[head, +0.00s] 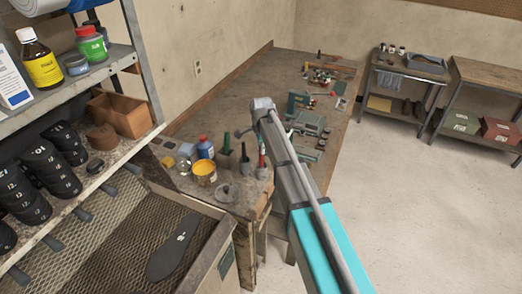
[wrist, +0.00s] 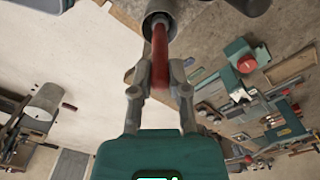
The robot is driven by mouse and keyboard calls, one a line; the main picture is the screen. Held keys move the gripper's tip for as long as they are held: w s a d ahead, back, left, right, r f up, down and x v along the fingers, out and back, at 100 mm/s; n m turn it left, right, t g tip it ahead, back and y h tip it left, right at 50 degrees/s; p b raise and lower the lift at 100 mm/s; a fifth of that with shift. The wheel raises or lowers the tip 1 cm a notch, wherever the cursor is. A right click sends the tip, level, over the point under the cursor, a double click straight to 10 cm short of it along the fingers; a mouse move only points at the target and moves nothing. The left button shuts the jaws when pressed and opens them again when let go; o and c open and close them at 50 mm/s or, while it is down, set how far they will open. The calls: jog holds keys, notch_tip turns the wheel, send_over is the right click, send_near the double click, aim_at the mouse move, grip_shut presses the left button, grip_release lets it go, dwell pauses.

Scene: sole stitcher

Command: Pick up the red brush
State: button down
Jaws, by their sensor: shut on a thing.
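The red brush (wrist: 160,48) shows in the wrist view as a red handle between the fingers of my gripper (wrist: 158,75). My gripper is shut on this handle. The far end of the brush is at a round grey cup (wrist: 157,17), and its tip is hidden there. I cannot tell whether it still touches the cup. My fingers cannot be made out in that view.
Green tools (head: 308,121) lie farther along the bench (head: 235,100). A shelf rack (head: 140,60) stands at left. Open floor (head: 400,200) lies right.

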jog(key=shift+r+p, duration=4.65)
jog(key=shift+r, duration=0.15)
